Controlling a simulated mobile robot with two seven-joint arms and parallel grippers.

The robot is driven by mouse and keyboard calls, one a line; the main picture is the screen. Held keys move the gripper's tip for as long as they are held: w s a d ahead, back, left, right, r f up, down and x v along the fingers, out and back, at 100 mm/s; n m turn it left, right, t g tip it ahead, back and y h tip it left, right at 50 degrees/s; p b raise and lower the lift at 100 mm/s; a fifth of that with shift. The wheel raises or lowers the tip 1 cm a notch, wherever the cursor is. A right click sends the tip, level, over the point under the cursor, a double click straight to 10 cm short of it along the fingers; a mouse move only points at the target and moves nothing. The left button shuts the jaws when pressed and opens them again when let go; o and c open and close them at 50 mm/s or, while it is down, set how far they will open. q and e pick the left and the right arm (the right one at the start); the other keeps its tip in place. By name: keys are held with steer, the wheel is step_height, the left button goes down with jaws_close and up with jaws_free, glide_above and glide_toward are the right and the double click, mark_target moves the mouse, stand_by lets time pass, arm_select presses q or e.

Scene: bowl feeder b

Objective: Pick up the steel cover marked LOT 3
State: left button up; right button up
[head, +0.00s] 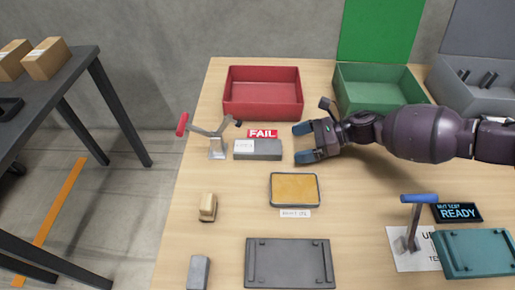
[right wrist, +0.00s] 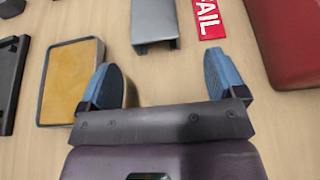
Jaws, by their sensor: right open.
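The steel cover (head: 265,151) is a grey channel-shaped piece lying on the wooden table, just below the red FAIL sign. A white label (head: 244,145) sits on its left part; its print is too small to read. My right gripper (head: 303,142) is open and empty, just to the right of the cover, with its fingers pointing left towards it. In the right wrist view the cover (right wrist: 155,18) lies beyond the fingertips, roughly in line with the gap between them, and its far end is cut off. My left gripper is not in view.
The FAIL sign (head: 262,133) and a red bin (head: 262,113) lie behind the cover. A toggle clamp (head: 217,149) stands close to its left. A tray with a yellow pad (head: 294,189) lies in front. A green bin (head: 366,103) stands behind my right arm.

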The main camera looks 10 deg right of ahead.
mark_target(283, 146)
steer(key=shift+s+r+b+x, duration=0.15)
steer(key=shift+b+x, duration=0.15)
steer(key=shift+x, duration=1)
steer(key=shift+s+r+b+x, duration=0.15)
steer(key=shift+b+x, duration=0.1)
steer(key=shift+x, duration=1)
steer(key=shift+w+a, duration=0.1)
steer(key=shift+a, duration=0.05)
steer(key=c, duration=1.2)
